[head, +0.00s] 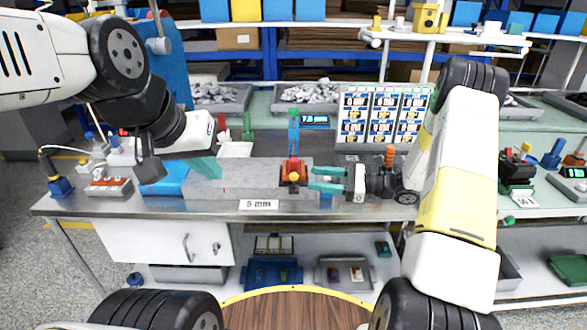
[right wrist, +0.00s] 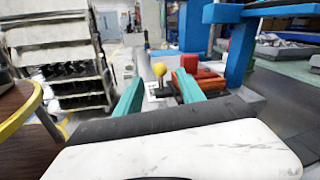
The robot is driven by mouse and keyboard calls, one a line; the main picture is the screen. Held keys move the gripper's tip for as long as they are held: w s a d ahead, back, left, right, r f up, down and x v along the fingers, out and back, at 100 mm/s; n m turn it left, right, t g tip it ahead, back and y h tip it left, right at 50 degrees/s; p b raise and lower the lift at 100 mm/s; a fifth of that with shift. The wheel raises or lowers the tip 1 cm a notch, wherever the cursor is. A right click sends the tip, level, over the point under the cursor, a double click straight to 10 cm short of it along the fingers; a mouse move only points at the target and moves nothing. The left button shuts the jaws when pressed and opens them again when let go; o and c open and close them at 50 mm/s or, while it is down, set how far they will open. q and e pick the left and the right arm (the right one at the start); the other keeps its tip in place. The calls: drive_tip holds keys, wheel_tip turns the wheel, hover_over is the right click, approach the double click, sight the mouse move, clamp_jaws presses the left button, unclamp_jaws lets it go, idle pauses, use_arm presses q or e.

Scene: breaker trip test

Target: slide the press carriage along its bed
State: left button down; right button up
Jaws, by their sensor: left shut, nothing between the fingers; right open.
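The press carriage (head: 293,168), a red-orange block with a yellow ball knob (head: 293,177) on its front, sits at the right part of the grey bed (head: 240,180). My left gripper (head: 214,172) is shut and empty over the bed's left part.
A "5 mm" label (head: 259,204) is on the bench front, and a small display (head: 315,119) reads 7.5 mm. A picture board (head: 381,115) stands behind my right gripper. An orange-handled tool (head: 389,157) stands close behind it. A blue block (head: 172,180) lies left of the bed.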

sight(294, 176)
drive_tip(key=a, duration=0.2)
drive_tip(key=w+a, duration=0.1)
drive_tip(key=a, duration=0.4)
drive_tip(key=shift+w+a, duration=0.25)
drive_tip(key=shift+a, duration=0.05)
drive_tip(key=shift+c, duration=0.5)
clamp_jaws()
idle(0.6)
